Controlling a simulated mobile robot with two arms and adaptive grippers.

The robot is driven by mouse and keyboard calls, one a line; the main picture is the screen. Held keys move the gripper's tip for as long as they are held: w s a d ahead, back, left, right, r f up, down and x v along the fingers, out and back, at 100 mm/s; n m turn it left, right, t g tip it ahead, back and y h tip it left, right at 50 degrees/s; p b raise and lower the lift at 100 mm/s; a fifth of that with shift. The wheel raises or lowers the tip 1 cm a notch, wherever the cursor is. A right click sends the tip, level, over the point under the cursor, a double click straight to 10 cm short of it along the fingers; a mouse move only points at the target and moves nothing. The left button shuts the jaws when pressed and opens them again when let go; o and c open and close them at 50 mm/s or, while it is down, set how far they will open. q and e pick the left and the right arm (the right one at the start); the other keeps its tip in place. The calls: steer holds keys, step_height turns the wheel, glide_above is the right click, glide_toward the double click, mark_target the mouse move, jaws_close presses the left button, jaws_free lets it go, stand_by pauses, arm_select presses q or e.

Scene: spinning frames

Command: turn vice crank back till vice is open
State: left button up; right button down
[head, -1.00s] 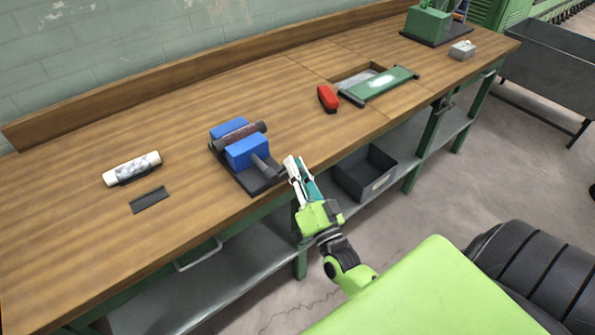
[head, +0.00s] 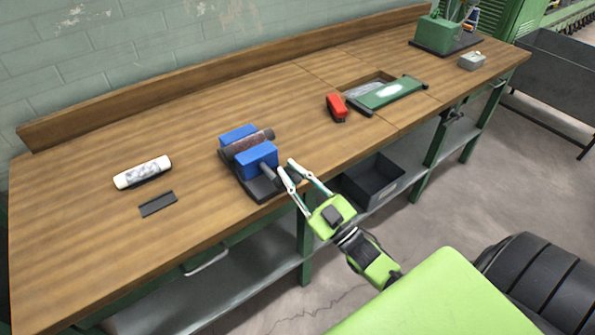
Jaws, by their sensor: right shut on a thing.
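The blue vice (head: 258,159) stands on a dark base near the front edge of the workbench. A dark brown cylinder (head: 247,142) lies between its two blue jaws. A dark screw (head: 267,172) runs from the front jaw toward the bench edge, where the crank is. My right gripper (head: 287,169) is at this front end, shut on the crank, its two pale fingers on either side. The crank is small and mostly hidden by the fingers. My left gripper is not in view.
On the wooden workbench (head: 95,225), a white roll (head: 142,172) and a dark strip (head: 157,204) lie left of the vice. A red block (head: 336,108) and a green-framed tray (head: 388,94) lie right. A dark bin (head: 372,180) sits on the shelf below.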

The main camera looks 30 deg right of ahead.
steer(key=shift+s+a+f+n+g+y+p, duration=0.1)
steer(key=shift+a+f+n+g+y+p, duration=0.75)
steer(key=shift+n, duration=2.6)
steer(key=shift+s+a+f+n+g+h+p, duration=0.1)
steer(key=shift+a+f+n+g+p, duration=0.35)
steer(key=shift+a+n+g+p, duration=2.05)
steer(key=shift+a+f+n+g+y+b, duration=0.1)
steer(key=shift+f+n+g+y, duration=0.3)
steer(key=shift+n, duration=4.05)
steer(key=shift+f, duration=0.35)
steer(key=shift+d, duration=0.1)
steer(key=c, duration=1.9)
jaws_free()
steer(key=shift+w, duration=0.1)
steer(key=shift+w+f, duration=0.1)
steer(key=shift+f, duration=0.15)
steer(key=v, duration=1.2)
steer(key=shift+f, duration=0.1)
